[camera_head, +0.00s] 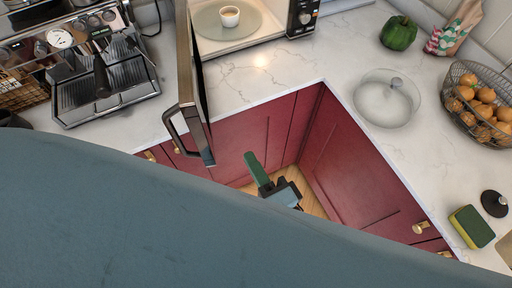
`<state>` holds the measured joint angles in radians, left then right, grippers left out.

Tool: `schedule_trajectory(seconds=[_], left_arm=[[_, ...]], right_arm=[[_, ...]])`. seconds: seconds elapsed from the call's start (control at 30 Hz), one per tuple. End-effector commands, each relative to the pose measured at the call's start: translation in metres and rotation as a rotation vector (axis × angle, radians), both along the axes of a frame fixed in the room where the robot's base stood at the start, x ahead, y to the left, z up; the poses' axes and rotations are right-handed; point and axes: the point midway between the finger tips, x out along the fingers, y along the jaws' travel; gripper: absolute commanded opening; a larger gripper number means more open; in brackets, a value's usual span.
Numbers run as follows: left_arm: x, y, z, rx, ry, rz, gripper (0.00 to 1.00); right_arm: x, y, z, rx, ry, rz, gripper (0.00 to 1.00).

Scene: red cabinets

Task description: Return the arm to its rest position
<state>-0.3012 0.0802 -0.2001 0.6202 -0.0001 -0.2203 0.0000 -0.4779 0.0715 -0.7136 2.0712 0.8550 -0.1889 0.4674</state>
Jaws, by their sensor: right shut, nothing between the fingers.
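My right gripper (254,163) shows just past the edge of a large blue-grey part of my own body, over the gap between the red cabinets. Its green fingers are together and hold nothing. It is below the open microwave door (193,80) in the picture and apart from it. My left gripper is not in view. Much of the right arm is hidden.
The microwave (240,45) stands open with a cup (230,16) inside. A coffee machine (105,85) is at left. On the right counter are a glass lid (387,98), a green pepper (398,33), a fruit basket (447,104) and a sponge (471,227).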

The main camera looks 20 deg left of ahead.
Motion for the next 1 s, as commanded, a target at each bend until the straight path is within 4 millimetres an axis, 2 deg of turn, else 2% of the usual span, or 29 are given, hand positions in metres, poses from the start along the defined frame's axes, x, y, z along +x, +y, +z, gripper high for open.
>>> schedule_trajectory(seconds=[0.57,0.67,0.77,0.87,1.0], left_arm=[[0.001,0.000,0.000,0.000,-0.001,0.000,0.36],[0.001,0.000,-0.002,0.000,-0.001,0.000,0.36],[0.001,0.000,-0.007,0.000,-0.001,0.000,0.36],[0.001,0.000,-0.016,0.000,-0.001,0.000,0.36],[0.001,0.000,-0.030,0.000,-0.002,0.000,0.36]], right_arm=[[-0.002,0.000,0.000,0.000,0.000,0.000,0.00],[-0.001,-0.001,-0.008,-0.020,0.001,-0.001,0.00],[0.002,-0.004,-0.043,-0.100,0.005,-0.005,0.00],[0.006,-0.014,-0.105,-0.248,0.013,-0.004,0.00],[0.004,-0.044,-0.210,-0.511,0.031,0.014,0.00]])
